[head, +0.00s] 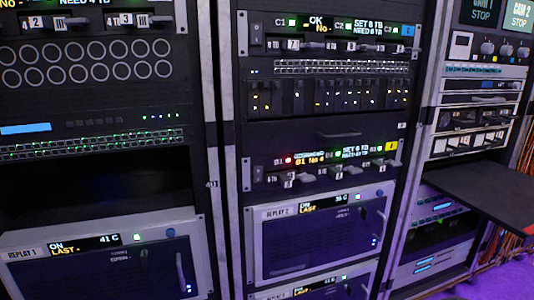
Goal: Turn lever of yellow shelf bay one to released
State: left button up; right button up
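The yellow shelf (325,163) is a dark panel in the middle rack, with a yellow tag (391,146) at its right end. Its small display and lights run along the top; a red light (289,160) shows by B1 at the left, and green lights show further right. Below them is a row of grey lever handles with small number plates. The lever of bay one (288,178) is the leftmost; it is too small to tell its exact position. Neither of my grippers is in view.
A similar shelf with a blue tag (408,31) sits higher in the same rack. Below the yellow shelf is the grey Replay 2 unit (262,235) with handles. A dark flat shelf (480,195) juts out at the right. Nothing stands in front of the yellow shelf.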

aim_at(304, 178)
jog(key=z, duration=1.7)
jog(key=i, duration=0.1)
jog(key=u, duration=2.6)
jog(key=k, duration=1)
jog(key=z, duration=0.95)
jog(key=i, duration=1)
